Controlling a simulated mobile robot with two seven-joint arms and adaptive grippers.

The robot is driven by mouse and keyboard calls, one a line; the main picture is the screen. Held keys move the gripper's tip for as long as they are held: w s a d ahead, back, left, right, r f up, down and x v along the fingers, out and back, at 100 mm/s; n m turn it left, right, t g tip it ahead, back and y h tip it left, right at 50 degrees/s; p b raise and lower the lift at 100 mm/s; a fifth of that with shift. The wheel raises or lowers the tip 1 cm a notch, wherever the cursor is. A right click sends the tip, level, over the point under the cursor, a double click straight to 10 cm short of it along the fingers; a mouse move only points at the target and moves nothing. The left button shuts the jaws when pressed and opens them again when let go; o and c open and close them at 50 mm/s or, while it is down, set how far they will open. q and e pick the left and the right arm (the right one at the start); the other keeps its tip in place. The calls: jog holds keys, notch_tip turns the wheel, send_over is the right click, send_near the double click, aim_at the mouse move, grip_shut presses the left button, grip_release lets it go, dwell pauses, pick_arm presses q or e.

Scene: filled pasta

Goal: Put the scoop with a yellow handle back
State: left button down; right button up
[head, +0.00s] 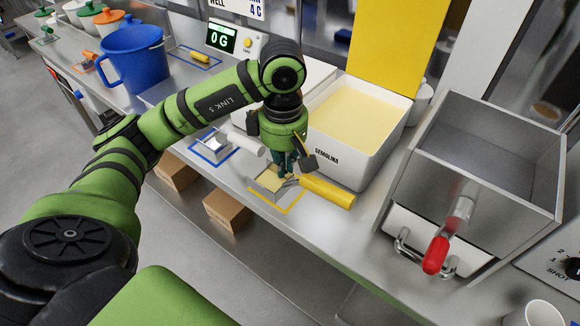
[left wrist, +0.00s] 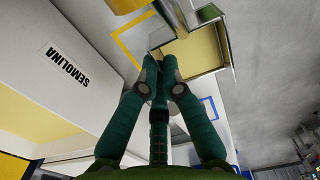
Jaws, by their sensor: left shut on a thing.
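The scoop with a yellow handle (head: 327,191) is low over a yellow outline (head: 289,209) on the steel bench; I cannot tell whether it touches the bench. Its handle points right in the head view. Its metal bowl, pale yellow inside, shows in the left wrist view (left wrist: 200,52), with part of the handle (left wrist: 125,5) at the top edge. My left gripper (head: 286,170) points down and is shut on the scoop, near where handle and bowl meet. The fingertips (left wrist: 160,60) hide part of this joint. My right gripper is not in view.
A white semolina bin (head: 340,156) stands just behind the scoop. A white-handled scoop (head: 245,143) lies by a blue outline (head: 210,158) to the left. A blue jug (head: 135,60) is far left.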

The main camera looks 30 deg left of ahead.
pick_arm(q)
jog(key=w+f, duration=0.1)
jog(key=w+a+f+p, duration=0.1)
jog(key=w, duration=0.2)
jog(key=shift+w+a+f, duration=0.2)
jog(key=shift+w+f, duration=0.15)
jog(key=shift+f, duration=0.05)
jog(key=shift+w+a+f, duration=0.1)
jog(key=shift+w+f, duration=0.1)
jog(key=shift+w, duration=0.05)
jog(key=shift+f+p, duration=0.2)
jog(key=shift+p, duration=0.1)
notch_tip(320, 180, down, 4)
jog(key=shift+r+p, duration=0.15)
jog(key=shift+p, duration=0.55)
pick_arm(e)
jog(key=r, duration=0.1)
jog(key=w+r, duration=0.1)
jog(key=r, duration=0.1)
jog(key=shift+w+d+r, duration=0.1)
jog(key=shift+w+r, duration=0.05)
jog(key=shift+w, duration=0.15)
pick_arm(q)
jog(key=shift+f+b, duration=0.2)
jog(key=shift+b, duration=0.1)
jog(key=c, duration=1.4)
grip_release()
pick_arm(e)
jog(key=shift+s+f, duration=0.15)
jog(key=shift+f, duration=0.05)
